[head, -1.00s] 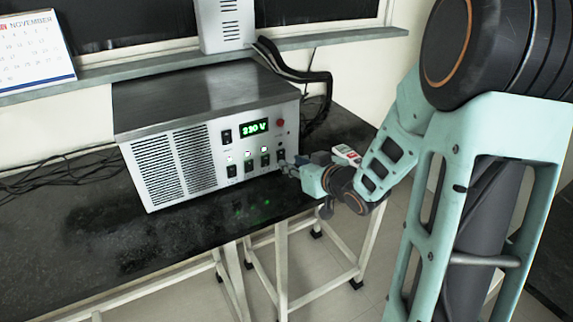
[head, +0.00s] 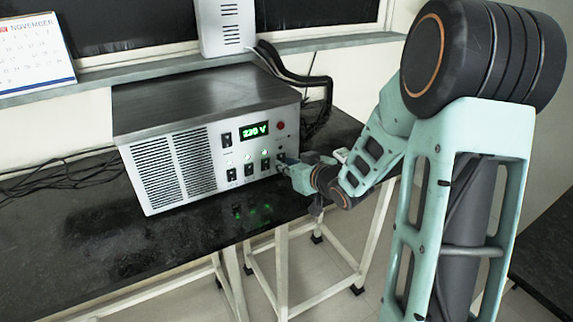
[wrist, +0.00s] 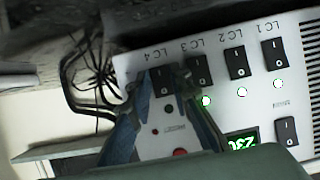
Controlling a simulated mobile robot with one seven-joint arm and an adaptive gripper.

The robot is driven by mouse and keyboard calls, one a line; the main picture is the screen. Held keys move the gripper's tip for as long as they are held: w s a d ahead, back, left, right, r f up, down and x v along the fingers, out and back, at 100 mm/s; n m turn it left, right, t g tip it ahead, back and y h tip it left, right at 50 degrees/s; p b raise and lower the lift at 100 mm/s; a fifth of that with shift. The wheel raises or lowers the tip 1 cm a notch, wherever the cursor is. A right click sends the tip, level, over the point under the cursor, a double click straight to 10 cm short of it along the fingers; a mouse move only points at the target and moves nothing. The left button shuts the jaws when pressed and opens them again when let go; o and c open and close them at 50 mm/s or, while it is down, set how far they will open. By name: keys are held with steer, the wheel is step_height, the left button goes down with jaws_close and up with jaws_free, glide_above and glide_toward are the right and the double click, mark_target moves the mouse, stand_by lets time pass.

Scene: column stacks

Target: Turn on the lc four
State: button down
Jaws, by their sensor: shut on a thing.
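The LC4 switch (wrist: 161,79) is a black rocker on the power unit's front panel (wrist: 230,108), at the end of the row beside LC3 (wrist: 199,69). My gripper (wrist: 168,80) has its two fingers on either side of the LC4 switch, shut on it. In the head view my gripper (head: 284,162) meets the right end of the switch row and hides LC4. The lamps by LC1, LC2 and LC3 glow green.
The unit stands on a black bench (head: 90,240). Black cables (head: 318,90) hang behind its right side. The bench's front left is clear.

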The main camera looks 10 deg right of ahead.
steer(key=f+b, duration=0.1)
steer(key=b, duration=0.1)
steer(key=shift+t+b, duration=0.3)
steer(key=shift+t, duration=0.1)
steer(key=t+b, duration=0.1)
steer(key=b, duration=0.4)
steer(key=shift+f+t+y, duration=0.15)
steer(key=shift+t+y, duration=0.15)
steer(key=shift+y, duration=0.1)
steer(key=shift+b, duration=0.35)
steer(key=shift+r, duration=0.25)
steer(key=c, duration=2)
jaws_free()
steer(key=shift+c, duration=0.2)
steer(key=shift+s, duration=0.1)
steer(key=v, duration=0.7)
steer(key=shift+s+d+f, duration=0.1)
steer(key=shift+s, duration=0.15)
